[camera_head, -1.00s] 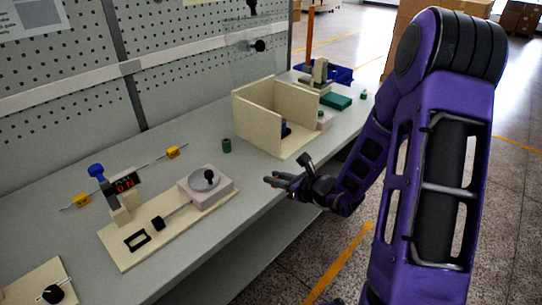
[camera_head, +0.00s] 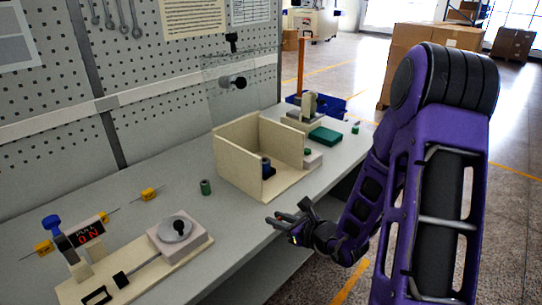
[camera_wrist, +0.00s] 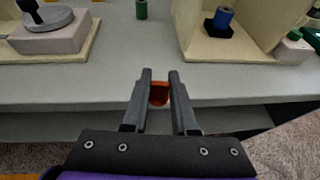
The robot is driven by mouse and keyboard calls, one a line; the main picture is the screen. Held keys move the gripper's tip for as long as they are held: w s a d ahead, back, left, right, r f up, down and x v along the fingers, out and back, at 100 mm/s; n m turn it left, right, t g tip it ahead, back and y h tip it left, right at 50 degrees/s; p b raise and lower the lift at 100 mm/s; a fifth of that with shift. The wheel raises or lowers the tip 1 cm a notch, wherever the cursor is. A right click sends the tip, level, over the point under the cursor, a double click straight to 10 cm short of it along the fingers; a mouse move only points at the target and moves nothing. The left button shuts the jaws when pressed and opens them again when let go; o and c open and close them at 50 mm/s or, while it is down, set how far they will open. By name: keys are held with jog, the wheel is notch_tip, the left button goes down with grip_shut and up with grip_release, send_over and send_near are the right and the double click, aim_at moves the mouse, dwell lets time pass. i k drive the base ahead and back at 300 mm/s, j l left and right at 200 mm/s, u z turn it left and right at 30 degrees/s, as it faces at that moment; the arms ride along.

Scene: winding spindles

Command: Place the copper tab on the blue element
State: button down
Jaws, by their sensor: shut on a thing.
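My gripper (camera_head: 273,221) is in front of the bench's front edge, in the lower middle of the head view. In the wrist view my gripper (camera_wrist: 160,78) is shut on a small orange-copper piece, the copper tab (camera_wrist: 159,94), which shows between the fingers. The blue element (camera_wrist: 224,18) is a short blue cylinder on a black base, inside the beige open box, ahead and right of the fingers. In the head view the blue element (camera_head: 265,163) is partly hidden in shadow. My gripper is apart from it.
The beige box (camera_head: 238,140) has walls at back and sides. A green spool (camera_head: 206,187) stands left of it. A pink block (camera_head: 314,160) with a green piece stands right. A winding fixture (camera_head: 180,240) is at left. Bare bench (camera_head: 235,218) lies between.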

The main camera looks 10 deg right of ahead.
aim_at(264, 160)
jog(key=i+l, duration=0.2)
jog(key=l, duration=0.15)
jog(key=i+l, duration=0.4)
jog(key=l, duration=0.25)
